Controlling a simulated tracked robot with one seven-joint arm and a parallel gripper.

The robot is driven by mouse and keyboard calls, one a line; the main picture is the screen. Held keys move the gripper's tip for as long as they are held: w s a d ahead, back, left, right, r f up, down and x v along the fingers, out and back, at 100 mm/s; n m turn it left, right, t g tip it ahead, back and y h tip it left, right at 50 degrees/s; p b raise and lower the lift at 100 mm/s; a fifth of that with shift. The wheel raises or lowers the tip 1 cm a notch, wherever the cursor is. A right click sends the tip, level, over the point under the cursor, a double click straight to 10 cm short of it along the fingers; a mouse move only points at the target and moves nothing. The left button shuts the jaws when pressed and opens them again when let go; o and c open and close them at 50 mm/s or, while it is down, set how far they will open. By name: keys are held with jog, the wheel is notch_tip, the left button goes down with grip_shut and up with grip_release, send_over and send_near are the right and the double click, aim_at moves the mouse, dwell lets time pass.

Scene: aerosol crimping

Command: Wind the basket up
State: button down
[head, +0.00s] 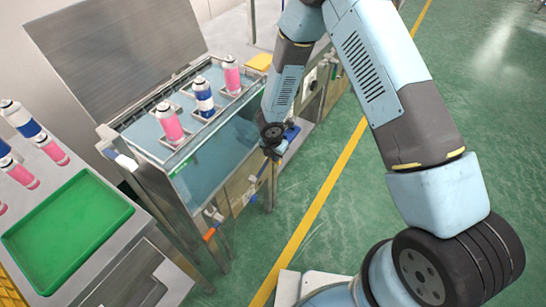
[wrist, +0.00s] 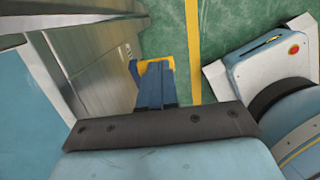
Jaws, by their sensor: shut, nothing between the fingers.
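The basket (head: 188,131) is a grey metal frame at the top of an open water bath (head: 172,186). It holds a pink can (head: 167,119), a blue and white can (head: 204,97) and another pink can (head: 232,75), all upright. The cans stand above the bluish water. My gripper (head: 289,136) is beside the bath's right side, apart from the basket. Its blue fingers show in the wrist view (wrist: 152,75), shut and empty, beside a metal panel. I cannot clearly make out a winding handle; an orange-tipped lever (head: 208,234) sits low on the bath's front.
A green tray (head: 68,232) lies on the metal bench at left, with several cans behind it. The bath's lid (head: 115,50) stands raised at the back. A yellow container (head: 258,62) is behind the bath. Green floor with a yellow line (head: 320,205) is clear at right.

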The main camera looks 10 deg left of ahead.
jog(key=f, duration=0.1)
jog(key=w+f, duration=0.1)
jog(key=w+d+f, duration=0.1)
jog(key=shift+f, duration=0.4)
jog(key=shift+s+f, duration=0.1)
dwell(0.4)
jog(key=r, duration=0.4)
jog(key=shift+s+a, duration=0.2)
jog(key=shift+s, duration=0.05)
jog(key=w+d+r, duration=0.1)
jog(key=w+r, duration=0.3)
jog(key=r, duration=0.4)
jog(key=shift+w+d+r, duration=0.25)
jog(key=shift+d+r, duration=0.1)
jog(key=shift+r, duration=0.05)
